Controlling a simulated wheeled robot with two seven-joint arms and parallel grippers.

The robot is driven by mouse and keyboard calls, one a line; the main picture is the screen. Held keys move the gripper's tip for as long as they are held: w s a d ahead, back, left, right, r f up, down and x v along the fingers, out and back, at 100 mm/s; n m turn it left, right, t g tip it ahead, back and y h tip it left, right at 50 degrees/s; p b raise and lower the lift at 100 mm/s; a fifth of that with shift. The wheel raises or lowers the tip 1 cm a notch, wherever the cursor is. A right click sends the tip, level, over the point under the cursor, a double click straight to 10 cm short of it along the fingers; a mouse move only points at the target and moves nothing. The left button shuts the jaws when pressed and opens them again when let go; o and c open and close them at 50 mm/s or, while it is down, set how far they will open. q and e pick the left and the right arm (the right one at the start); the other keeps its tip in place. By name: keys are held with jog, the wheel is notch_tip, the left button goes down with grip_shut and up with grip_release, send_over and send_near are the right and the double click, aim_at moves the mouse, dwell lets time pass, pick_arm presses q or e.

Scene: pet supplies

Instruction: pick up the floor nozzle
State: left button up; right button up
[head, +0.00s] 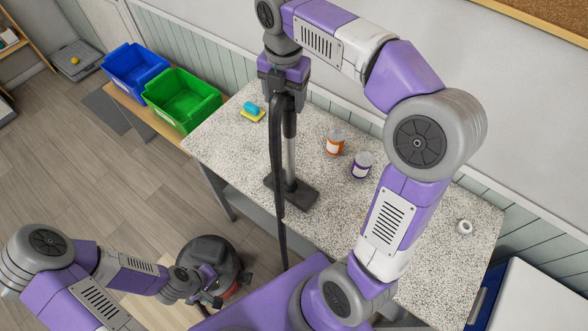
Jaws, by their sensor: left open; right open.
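The floor nozzle is a dark flat foot (302,195) on the speckled table, with a grey metal tube (290,155) rising from it and a black hose (278,165) hanging alongside. My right gripper (284,96) points down at the top of the tube and hose, with its jaws open. The fingertips overlap the dark upper end, so I cannot tell whether they touch it. My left gripper (211,290) is open and low at the lower left, in front of the dark round vacuum body (214,256), away from the nozzle.
Green (183,97) and blue (136,68) bins stand at upper left. My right arm hides part of the table.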

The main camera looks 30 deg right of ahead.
aim_at(289, 120)
jog(key=f, duration=0.5)
jog(key=d+f, duration=0.1)
jog(key=f, duration=0.2)
jog(key=shift+s+f, duration=0.1)
jog(key=shift+s, duration=0.2)
jog(key=shift+a, duration=0.1)
jog(key=shift+c, duration=0.2)
jog(key=shift+w, duration=0.1)
jog(key=c, duration=1.2)
